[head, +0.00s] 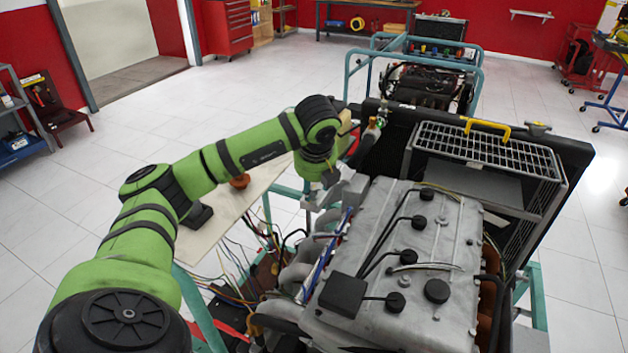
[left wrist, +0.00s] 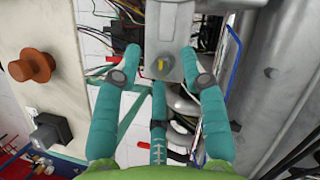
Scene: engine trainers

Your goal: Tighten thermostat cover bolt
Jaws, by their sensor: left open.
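My left gripper (head: 318,178) is over the left side of the grey engine (head: 425,250). In the left wrist view its teal fingers (left wrist: 160,68) are spread open, with nothing held. A small yellow bolt-like head (left wrist: 161,66) sits on the end of a grey metal housing (left wrist: 160,30), which looks like the thermostat cover. The bolt lies between the two upper fingertips, and the third finger points at it from below. I cannot tell whether any fingertip touches the housing. In the head view the bolt is hidden. My right gripper is not in view.
Loose wires (head: 236,285) and blue hoses (head: 325,250) lie close beside the engine's left side. A cream panel (head: 200,240) with an orange knob (head: 240,181) stands left of it. A wire guard (head: 485,145) with a yellow handle is behind. White floor is open at left.

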